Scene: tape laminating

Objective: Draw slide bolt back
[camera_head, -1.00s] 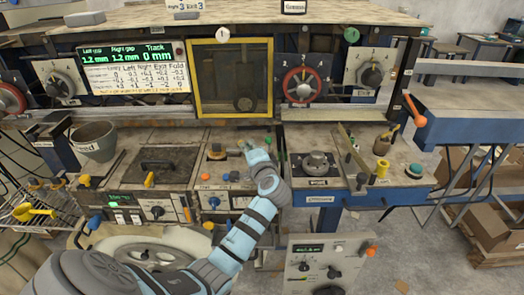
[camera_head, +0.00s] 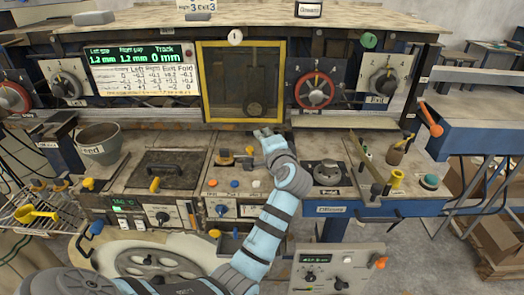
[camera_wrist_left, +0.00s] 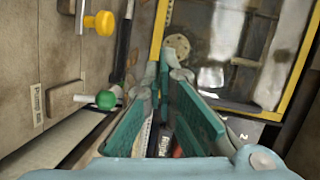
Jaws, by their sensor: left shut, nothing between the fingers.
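My left gripper (camera_head: 265,133) is shut and empty. It is over the back edge of the middle console, just below the yellow-framed window (camera_head: 203,85). In the left wrist view the left gripper's teal fingers (camera_wrist_left: 164,68) point at the frame's lower corner, near a round metal disc. A small bolt-like rod with a yellow knob (camera_wrist_left: 103,22) sits on the console, left of the fingers and apart from them; the yellow knob also shows in the head view (camera_head: 250,150). A green knob (camera_wrist_left: 105,99) on a block is also left of the fingers. Which one is the slide bolt is unclear. My right gripper is out of view.
A red handwheel (camera_head: 314,90) is right of the window. A round metal fixture (camera_head: 327,172) and a yellow cup (camera_head: 396,180) are on the right-hand bench.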

